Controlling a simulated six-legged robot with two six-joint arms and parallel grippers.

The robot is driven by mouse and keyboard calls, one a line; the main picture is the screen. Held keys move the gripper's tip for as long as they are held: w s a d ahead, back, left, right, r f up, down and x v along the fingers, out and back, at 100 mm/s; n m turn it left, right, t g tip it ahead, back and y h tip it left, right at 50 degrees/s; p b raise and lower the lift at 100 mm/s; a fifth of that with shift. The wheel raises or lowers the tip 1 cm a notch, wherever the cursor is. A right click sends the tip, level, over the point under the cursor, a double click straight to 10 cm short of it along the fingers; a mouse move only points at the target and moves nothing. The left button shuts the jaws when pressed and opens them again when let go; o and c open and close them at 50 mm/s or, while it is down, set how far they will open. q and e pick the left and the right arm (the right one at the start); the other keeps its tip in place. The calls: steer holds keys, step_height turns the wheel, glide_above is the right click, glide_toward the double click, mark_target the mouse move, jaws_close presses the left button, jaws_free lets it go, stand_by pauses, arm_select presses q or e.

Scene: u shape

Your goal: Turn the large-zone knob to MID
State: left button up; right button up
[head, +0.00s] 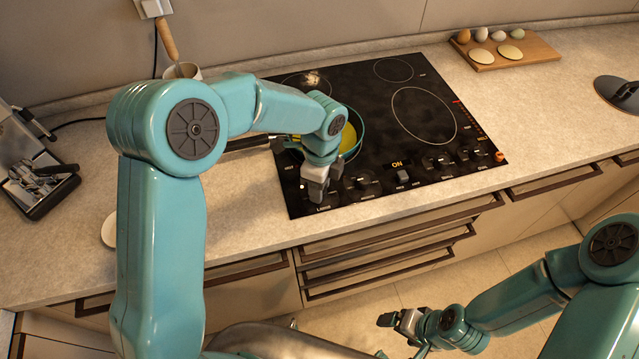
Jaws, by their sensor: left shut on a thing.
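The black cooktop (290,187) is set in the counter, with a row of dark knobs along its front edge. My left gripper (318,192) points down at the front left corner, above a label that seems to read LARGE. It is shut on the large-zone knob, which its fingers mostly hide, so I cannot read the knob's setting. Another knob (363,183) sits just right of it. My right gripper (400,322) hangs low over the floor in front of the drawers, away from the cooktop; its finger gap is unclear.
A pan with yellow contents (349,137) stands on the cooktop close behind my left gripper, its handle (248,143) pointing left. A wooden board (508,52) with several eggs lies at the back right. Front counter is clear.

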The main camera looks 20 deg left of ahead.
arm_select(q)
steer(key=shift+w+r+m, duration=0.15)
steer(key=shift+m, duration=0.15)
stand_by(0.4)
steer(key=o, duration=1)
steer(key=r, duration=1.6)
steer(key=shift+w+r+b, duration=0.1)
steer(key=shift+w+b, duration=0.2)
steer(key=shift+b, duration=0.05)
